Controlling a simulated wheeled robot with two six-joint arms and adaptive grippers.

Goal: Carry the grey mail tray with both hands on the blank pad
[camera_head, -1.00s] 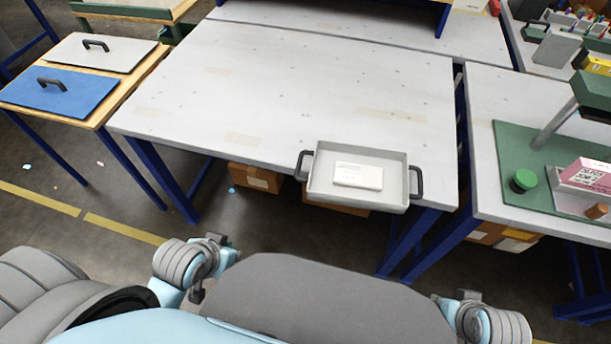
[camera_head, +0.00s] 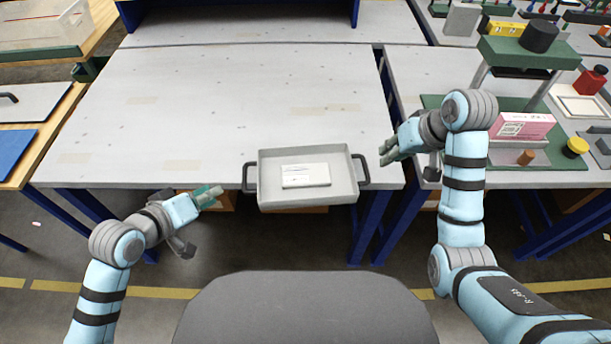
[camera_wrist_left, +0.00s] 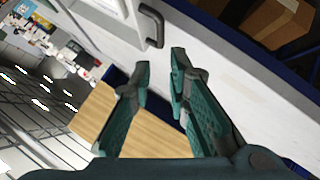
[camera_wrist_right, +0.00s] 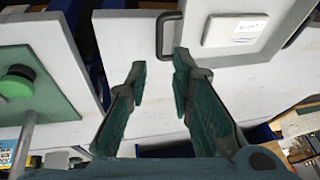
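The grey mail tray (camera_head: 268,160) sits at the front edge of the white table, with a dark handle on its left and right sides. A white blank pad (camera_head: 306,175) lies inside it. My left gripper (camera_head: 216,192) is open and empty, left of the tray's left handle (camera_head: 249,177) and apart from it. That handle shows beyond the fingers in the left wrist view (camera_wrist_left: 153,27). My right gripper (camera_head: 386,152) is open, close to the right handle (camera_head: 362,171) but apart from it. The right wrist view shows that handle (camera_wrist_right: 168,35) just beyond the fingertips.
The white table (camera_head: 230,90) is clear behind the tray. On the right, another table holds a green plotter base (camera_head: 450,158), a pink box (camera_head: 522,127) and a green press-like head (camera_head: 525,52). A blue panel (camera_head: 12,148) lies on the wooden table at left.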

